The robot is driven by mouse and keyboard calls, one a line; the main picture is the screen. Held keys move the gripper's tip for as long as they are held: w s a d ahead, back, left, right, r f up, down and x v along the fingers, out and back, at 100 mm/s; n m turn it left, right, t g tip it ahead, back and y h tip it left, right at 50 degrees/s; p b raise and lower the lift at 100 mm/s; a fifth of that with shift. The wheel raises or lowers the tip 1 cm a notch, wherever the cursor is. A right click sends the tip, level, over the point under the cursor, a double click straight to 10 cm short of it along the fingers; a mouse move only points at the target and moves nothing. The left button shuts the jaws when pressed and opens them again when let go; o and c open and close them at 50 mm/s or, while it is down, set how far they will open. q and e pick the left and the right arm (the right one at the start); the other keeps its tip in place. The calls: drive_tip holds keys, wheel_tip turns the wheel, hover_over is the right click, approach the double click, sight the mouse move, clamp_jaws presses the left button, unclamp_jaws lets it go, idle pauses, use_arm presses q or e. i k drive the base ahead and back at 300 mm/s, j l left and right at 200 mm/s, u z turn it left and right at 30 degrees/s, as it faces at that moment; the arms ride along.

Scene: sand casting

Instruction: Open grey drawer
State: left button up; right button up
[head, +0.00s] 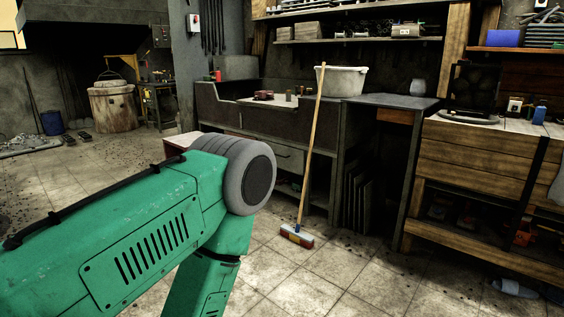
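The grey drawer (287,158) is in the middle of the head view, under the dark workbench (232,112). Its front looks flush with the bench, so it appears shut. A small handle seems to sit on its front, but the detail is dim. My green left arm comes in from the left and bends at a grey joint in front of the bench, hiding what lies left of the drawer. Its lower part runs out of the bottom edge. Neither gripper is in view.
A broom (311,158) leans upright just right of the drawer, its head on the tiled floor. A pale tub (341,81) stands on the bench. A wooden workbench (481,160) fills the right side. The floor between is mostly clear.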

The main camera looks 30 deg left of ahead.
sight(291, 160)
drive_tip(key=i+j+u, duration=0.5)
drive_tip(key=i+u, duration=0.15)
drive_tip(key=i, duration=0.25)
drive_tip(key=i+j+u, duration=0.3)
drive_tip(key=i, duration=0.35)
drive_tip(key=i+u, duration=0.3)
drive_tip(key=i, duration=0.3)
drive_tip(key=i+l+u, duration=0.15)
drive_tip(key=i+u, duration=0.15)
drive_tip(key=i, duration=0.35)
drive_tip(key=i+l+u, duration=0.3)
drive_tip(key=i, duration=0.35)
drive_tip(key=i+j, duration=0.15)
drive_tip(key=i, duration=0.5)
drive_tip(key=i+j, duration=0.1)
drive_tip(key=i, duration=0.6)
drive_tip(key=i+l+z, duration=0.15)
drive_tip(key=i+z, duration=1.05)
drive_tip(key=k+j, duration=0.05)
